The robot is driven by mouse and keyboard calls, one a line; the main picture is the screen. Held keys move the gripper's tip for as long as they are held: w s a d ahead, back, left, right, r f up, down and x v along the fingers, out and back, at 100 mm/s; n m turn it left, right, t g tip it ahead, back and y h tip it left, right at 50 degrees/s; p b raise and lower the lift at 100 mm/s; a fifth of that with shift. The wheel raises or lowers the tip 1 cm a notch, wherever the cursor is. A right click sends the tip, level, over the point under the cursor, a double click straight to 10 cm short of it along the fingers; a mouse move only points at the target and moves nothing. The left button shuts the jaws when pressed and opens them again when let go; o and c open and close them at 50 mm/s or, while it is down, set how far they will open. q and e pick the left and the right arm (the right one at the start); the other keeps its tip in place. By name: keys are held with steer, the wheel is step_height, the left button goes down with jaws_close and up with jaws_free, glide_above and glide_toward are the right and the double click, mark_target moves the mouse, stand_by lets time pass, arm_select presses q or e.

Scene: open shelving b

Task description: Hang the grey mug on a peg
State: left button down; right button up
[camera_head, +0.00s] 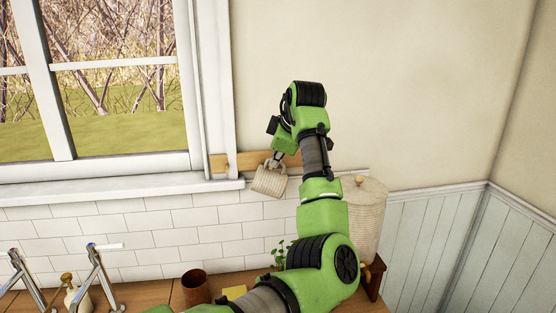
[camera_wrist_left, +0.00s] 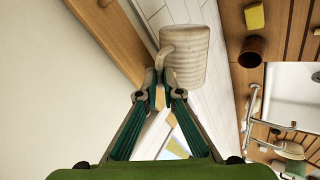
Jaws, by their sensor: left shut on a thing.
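The grey mug (camera_head: 269,183), ribbed and pale, hangs in the air just in front of the wooden peg rail (camera_head: 246,162) on the wall. My left gripper (camera_head: 276,161) is shut on the mug near its top in the head view. In the left wrist view, the fingertips (camera_wrist_left: 160,86) close on the handle of the mug (camera_wrist_left: 188,60), whose body is free. The rail (camera_wrist_left: 125,40) runs along the left there, with a round peg (camera_wrist_left: 105,3) at the top edge. Another peg (camera_head: 225,164) shows left of the mug. My arm hides the rail's right part. My right gripper is out of view.
A window (camera_head: 110,85) is at left, its sill close to the rail. On the counter below stand a brown cup (camera_head: 195,287), a yellow block (camera_head: 234,292), a soap bottle (camera_head: 77,298), a tap (camera_head: 101,272) and a plant (camera_head: 280,252). A lidded container (camera_head: 365,212) is right of my arm.

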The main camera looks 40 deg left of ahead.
arm_select(q)
steer(key=shift+x, duration=1.05)
steer(key=c, duration=2.5)
jaws_free()
steer(key=shift+w+f, duration=0.1)
steer(key=o, duration=0.4)
steer(key=shift+d, duration=0.1)
steer(key=shift+c, duration=0.2)
steer(key=shift+a+f, duration=0.1)
steer(key=shift+a, duration=0.35)
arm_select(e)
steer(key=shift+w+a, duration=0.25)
arm_select(q)
steer(key=shift+d+r, duration=0.2)
steer(key=shift+d, duration=0.05)
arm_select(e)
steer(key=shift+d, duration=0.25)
arm_select(q)
steer(key=v, duration=1.1)
steer(key=shift+r, duration=0.45)
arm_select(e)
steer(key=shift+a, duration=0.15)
arm_select(q)
steer(key=shift+d, duration=0.2)
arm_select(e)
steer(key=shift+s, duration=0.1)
